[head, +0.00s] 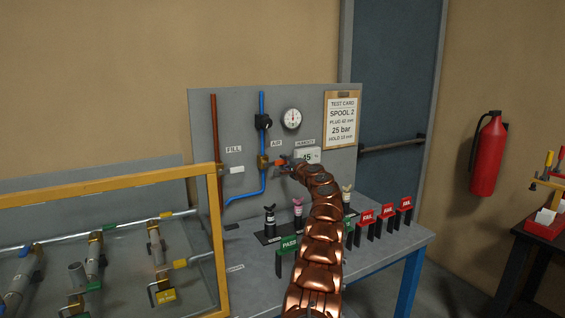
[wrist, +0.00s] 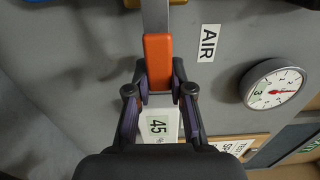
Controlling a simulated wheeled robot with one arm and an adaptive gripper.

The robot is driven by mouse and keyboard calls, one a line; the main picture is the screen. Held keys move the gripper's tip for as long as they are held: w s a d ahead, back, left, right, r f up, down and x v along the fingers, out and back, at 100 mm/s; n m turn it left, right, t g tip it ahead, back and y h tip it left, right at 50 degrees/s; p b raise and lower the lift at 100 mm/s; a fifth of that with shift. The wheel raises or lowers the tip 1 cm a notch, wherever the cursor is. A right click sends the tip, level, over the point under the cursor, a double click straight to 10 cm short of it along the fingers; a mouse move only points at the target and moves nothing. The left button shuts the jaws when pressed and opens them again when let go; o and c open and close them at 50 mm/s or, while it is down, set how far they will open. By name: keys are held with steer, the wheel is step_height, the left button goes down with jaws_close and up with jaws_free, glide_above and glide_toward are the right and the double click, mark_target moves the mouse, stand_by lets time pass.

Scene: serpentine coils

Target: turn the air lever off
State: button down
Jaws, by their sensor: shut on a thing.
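The air lever shows in the wrist view as a grey bar with an orange grip (wrist: 158,58). In the head view its orange end (head: 284,161) sticks out to the right of a brass valve (head: 262,162) on the blue pipe (head: 262,110), roughly crosswise to that pipe. My gripper (wrist: 159,72) has its two dark fingers on either side of the orange grip and is shut on it. In the head view my gripper (head: 288,166) is small and partly hidden by my copper arm. The AIR label (wrist: 208,43) is beside the lever.
A round gauge (head: 291,119), a white "45" display (head: 308,156) and a test card (head: 342,119) are on the grey panel. Small fittings and red FAIL tags (head: 367,218) stand on the bench below. A yellow-framed screen (head: 221,245) is at left.

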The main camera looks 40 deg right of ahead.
steer(key=shift+f, duration=0.1)
steer(key=c, duration=1)
jaws_free()
steer(key=shift+s, duration=0.1)
